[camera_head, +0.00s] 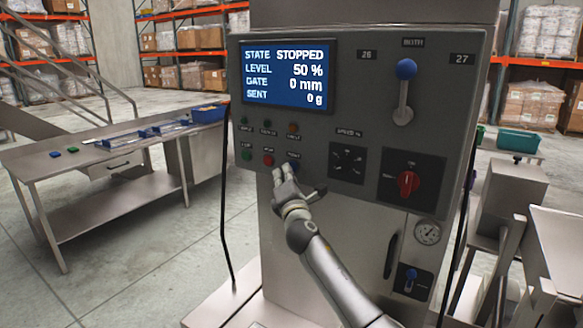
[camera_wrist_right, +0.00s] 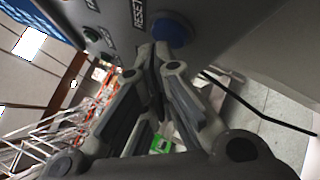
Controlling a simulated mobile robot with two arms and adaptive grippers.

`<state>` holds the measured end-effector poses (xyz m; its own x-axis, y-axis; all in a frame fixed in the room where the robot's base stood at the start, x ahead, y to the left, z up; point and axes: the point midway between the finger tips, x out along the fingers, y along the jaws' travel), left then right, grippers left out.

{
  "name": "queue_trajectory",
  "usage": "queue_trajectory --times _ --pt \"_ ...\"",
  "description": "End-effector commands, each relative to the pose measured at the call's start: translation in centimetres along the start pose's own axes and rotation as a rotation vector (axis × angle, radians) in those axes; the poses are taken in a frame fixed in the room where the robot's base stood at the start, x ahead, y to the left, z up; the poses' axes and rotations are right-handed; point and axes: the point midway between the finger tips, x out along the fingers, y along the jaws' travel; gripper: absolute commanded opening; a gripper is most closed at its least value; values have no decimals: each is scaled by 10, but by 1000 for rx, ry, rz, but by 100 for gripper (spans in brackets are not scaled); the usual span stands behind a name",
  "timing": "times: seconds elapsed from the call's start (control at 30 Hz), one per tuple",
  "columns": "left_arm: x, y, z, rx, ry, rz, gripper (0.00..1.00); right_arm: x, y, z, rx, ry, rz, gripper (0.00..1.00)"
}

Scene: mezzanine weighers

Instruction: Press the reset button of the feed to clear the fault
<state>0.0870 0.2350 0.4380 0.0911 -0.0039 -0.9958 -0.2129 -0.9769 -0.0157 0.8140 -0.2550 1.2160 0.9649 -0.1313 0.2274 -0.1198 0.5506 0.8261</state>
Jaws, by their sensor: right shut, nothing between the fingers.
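The feed's grey control panel (camera_head: 340,130) fills the middle of the head view. Its screen (camera_head: 287,77) reads STATE STOPPED, LEVEL 50 %, GATE 0 mm, SENT 0 g. The blue reset button (camera_head: 293,165) is at the right end of the lower button row, partly covered by my fingers. In the right wrist view the blue button (camera_wrist_right: 172,29) sits beside a RESET label. My right gripper (camera_head: 279,172) is shut and empty, its fingertips (camera_wrist_right: 160,50) right at the button's lower edge; I cannot tell whether they touch it. My left gripper is not in view.
A green button (camera_head: 246,155) and a red button (camera_head: 268,160) sit left of the reset button. A red rotary switch (camera_head: 408,183) and a blue-knobbed lever (camera_head: 404,90) are to the right. A steel table (camera_head: 110,150) with trays stands at left.

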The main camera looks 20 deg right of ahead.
Motion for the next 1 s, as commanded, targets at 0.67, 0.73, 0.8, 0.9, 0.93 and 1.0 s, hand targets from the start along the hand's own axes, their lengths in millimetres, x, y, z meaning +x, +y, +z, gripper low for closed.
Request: queue_trajectory --times 0.67,0.73,0.8,0.9,0.93,1.0 --pt "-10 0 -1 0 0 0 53 -18 13 -14 1 4 -1 0" --pt "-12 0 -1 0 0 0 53 -22 17 -17 1 3 1 0" --pt "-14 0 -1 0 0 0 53 -27 20 -20 1 3 -1 0" --pt "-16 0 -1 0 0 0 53 -34 25 -25 1 3 0 0" --pt "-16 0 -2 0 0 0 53 -36 26 -27 1 3 0 0" --pt "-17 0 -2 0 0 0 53 -39 28 -29 1 3 0 0"
